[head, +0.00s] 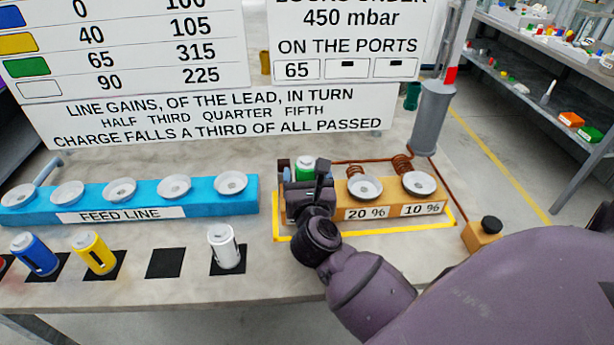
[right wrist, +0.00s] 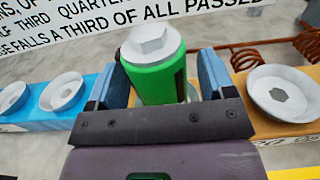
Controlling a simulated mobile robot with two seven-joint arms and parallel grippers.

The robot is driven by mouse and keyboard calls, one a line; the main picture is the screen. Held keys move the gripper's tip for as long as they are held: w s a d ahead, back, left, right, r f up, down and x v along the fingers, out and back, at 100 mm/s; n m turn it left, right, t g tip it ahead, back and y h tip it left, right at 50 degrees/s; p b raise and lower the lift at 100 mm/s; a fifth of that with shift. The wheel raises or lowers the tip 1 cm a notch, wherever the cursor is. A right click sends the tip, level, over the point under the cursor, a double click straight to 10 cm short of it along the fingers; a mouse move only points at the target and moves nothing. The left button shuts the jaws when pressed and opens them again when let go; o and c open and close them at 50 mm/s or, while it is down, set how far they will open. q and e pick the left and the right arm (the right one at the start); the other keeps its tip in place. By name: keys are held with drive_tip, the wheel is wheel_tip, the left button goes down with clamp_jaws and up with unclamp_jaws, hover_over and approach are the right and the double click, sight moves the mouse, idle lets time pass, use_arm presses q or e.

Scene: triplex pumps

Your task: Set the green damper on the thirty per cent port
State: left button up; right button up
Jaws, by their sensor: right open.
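The green damper (head: 304,170) with a white hexagonal top stands upright at the leftmost place of the orange port block (head: 388,212). It also shows in the right wrist view (right wrist: 158,82), where a bit of white cup shows beside its lower right. My right gripper (head: 303,181) is open, with its fingers on either side of the damper. In the right wrist view a gap shows at the right finger. The gripper hides the label there; the 20 % (head: 365,188) and 10 % (head: 419,185) ports are empty. My left gripper is not in view.
A blue feed line block (head: 120,213) with several empty cups lies to the left. Blue (head: 35,255), yellow (head: 94,253) and white (head: 225,247) dampers stand on black squares in front; one square (head: 165,263) is bare. Copper coils, a grey cylinder (head: 431,118) and signs stand behind.

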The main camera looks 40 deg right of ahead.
drive_tip(key=v, duration=1.2)
drive_tip(key=shift+b, duration=0.35)
